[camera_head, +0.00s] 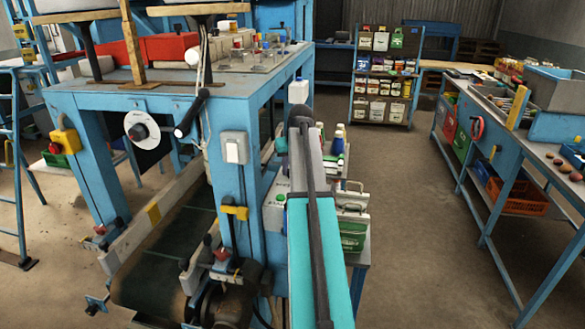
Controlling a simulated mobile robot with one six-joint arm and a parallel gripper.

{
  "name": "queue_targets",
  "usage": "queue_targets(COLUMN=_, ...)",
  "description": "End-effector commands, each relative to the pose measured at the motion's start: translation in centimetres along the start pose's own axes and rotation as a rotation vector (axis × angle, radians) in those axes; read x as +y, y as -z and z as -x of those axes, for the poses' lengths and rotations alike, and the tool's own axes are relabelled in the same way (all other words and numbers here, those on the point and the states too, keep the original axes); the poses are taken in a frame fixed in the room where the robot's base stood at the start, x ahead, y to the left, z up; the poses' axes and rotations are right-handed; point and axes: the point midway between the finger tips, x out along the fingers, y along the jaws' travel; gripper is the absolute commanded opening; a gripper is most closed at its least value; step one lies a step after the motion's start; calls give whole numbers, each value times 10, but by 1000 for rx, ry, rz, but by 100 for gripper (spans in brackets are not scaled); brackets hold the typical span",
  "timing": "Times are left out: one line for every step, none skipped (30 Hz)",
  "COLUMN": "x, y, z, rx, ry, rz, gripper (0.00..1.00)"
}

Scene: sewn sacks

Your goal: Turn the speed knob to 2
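A round white dial with a dark centre (141,130) is mounted on the front of the blue machine frame at left. It looks like the speed knob, but its numbers and pointer are too small to read. My arm, teal and grey with a dark bar along it, reaches up from the bottom centre, to the right of the dial and well apart from it. I cannot make out my gripper or its fingers at the arm's far end.
A black handle-like cylinder (191,112) sticks out right of the dial. A yellow box with a red button (66,141) is at left, a white switch box (234,147) at right. A conveyor belt (170,255) lies below. Open floor (420,200) separates my arm from the right bench.

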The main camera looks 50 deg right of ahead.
Motion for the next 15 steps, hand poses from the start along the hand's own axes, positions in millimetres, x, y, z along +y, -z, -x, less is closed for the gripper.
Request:
queue_targets(x=-1, y=2, z=1, rx=4, ry=1, rz=1, gripper=4)
queue_targets(x=-1, y=2, z=1, rx=4, ry=1, rz=1, gripper=4)
queue_targets(x=-1, y=2, z=1, rx=4, ry=1, rz=1, gripper=4)
queue_targets(x=-1, y=2, z=0, rx=4, ry=1, rz=1, gripper=4)
queue_targets(x=-1, y=2, z=0, rx=4, ry=2, rz=1, gripper=4)
queue_targets(x=-1, y=2, z=0, rx=4, ry=2, rz=1, gripper=4)
queue_targets(x=-1, y=2, z=0, rx=4, ry=2, rz=2, gripper=4)
queue_targets(x=-1, y=2, z=0, rx=4, ry=2, rz=2, gripper=31)
queue_targets(x=-1, y=2, z=0, rx=4, ry=2, rz=2, gripper=38)
queue_targets(x=-1, y=1, z=0, rx=3, ry=2, rz=2, gripper=43)
queue_targets(x=-1, y=1, z=0, rx=3, ry=2, rz=2, gripper=44)
queue_targets(x=-1, y=1, z=0, rx=2, ry=2, rz=2, gripper=44)
queue_targets(x=-1, y=1, z=0, rx=2, ry=2, rz=2, gripper=44)
queue_targets(x=-1, y=1, z=0, rx=2, ry=2, rz=2, gripper=44)
queue_targets(x=-1, y=1, z=0, rx=1, ry=2, rz=2, gripper=44)
